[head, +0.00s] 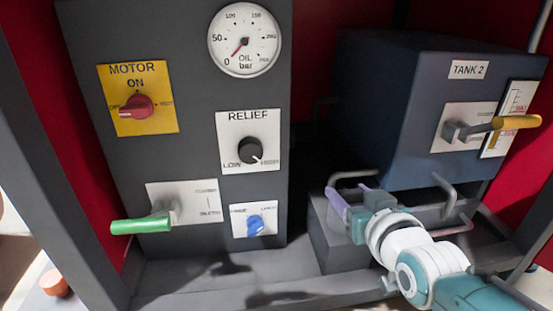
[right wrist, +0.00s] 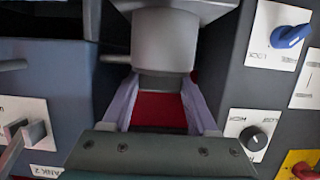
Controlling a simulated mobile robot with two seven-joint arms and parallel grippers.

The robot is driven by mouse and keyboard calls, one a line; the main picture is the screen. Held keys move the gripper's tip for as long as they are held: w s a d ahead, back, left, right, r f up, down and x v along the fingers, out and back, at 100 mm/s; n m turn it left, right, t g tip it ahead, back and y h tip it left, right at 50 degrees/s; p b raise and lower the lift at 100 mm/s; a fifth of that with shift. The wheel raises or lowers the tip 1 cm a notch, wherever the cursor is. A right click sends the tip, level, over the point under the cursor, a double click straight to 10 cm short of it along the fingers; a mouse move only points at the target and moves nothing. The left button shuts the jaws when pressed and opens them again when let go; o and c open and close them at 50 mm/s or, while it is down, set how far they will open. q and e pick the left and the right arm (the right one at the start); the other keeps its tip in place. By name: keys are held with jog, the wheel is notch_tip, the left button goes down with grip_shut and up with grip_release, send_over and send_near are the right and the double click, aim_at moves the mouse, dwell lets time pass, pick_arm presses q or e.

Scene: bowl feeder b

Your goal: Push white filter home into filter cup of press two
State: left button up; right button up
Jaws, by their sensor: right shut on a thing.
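My right gripper (head: 347,198) reaches down behind the front edge of a grey block below the tank. In the right wrist view, its lavender fingers (right wrist: 160,90) close on the narrow darker end of a pale grey cylinder (right wrist: 165,40). This cylinder looks like the white filter in shade. How deep the filter sits cannot be told. In the head view, the filter and cup are hidden. My left gripper is not in view.
A dark tank (head: 400,110) labelled TANK 2, with a yellow lever (head: 515,122), stands close above my right arm. The control panel (head: 190,60) at left carries knobs and a green lever (head: 140,225). The grey ledge (head: 190,290) has bare room.

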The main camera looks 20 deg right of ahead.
jog(key=shift+s+f, duration=0.15)
jog(key=shift+f, duration=0.1)
jog(key=o, duration=1.3)
jog(key=shift+d, duration=0.1)
jog(key=shift+o, duration=0.9)
jog(key=shift+r, duration=0.1)
